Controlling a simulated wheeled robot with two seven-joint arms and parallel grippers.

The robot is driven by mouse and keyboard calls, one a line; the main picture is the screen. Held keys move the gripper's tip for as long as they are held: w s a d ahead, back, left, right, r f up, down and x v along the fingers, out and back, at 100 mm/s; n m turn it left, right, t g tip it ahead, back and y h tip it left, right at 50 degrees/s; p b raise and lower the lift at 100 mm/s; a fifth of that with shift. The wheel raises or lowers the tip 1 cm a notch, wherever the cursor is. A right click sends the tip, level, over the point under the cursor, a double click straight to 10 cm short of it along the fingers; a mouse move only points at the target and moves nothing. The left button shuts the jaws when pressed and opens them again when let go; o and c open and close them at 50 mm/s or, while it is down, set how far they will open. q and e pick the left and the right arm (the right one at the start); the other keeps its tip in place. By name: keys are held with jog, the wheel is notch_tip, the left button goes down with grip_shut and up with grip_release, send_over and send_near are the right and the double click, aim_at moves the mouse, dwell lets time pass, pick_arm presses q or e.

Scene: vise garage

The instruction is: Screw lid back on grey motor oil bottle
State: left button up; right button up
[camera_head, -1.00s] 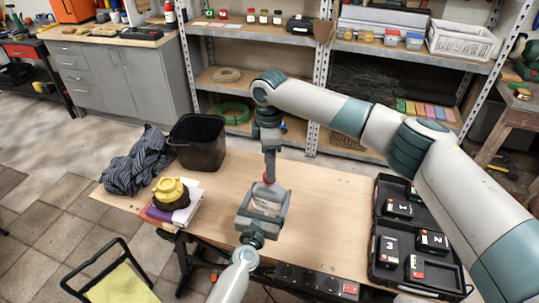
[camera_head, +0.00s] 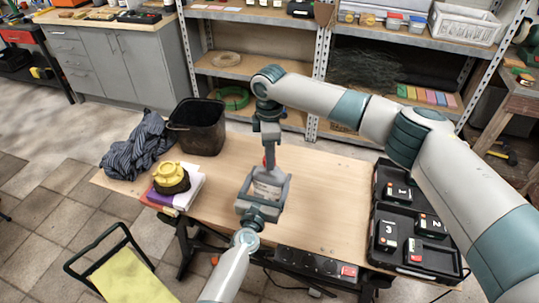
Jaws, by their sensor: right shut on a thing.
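The grey motor oil bottle (camera_head: 267,189) stands on the wooden table with a pale label facing up towards me. My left gripper (camera_head: 265,186) comes from the front edge, with its fingers on either side of the bottle's body. A small red lid (camera_head: 265,162) shows at the top of the bottle. My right gripper (camera_head: 269,158) reaches down from above and is shut on the red lid. The fingers partly hide the lid, so I cannot tell whether it is seated on the neck.
A black bin (camera_head: 197,127), a striped cloth (camera_head: 137,150) and a yellow object (camera_head: 171,176) on books (camera_head: 186,194) are at the table's left. A black case (camera_head: 389,258) with numbered boxes is at the right. The table between bottle and case is clear.

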jog(key=m, duration=0.4)
jog(key=shift+m, duration=0.3)
jog(key=o, duration=1.2)
jog(key=shift+c, duration=0.2)
jog(key=shift+r, duration=0.1)
jog(key=shift+r, duration=2.15)
jog(key=shift+c, duration=0.3)
jog(key=shift+r, duration=1.75)
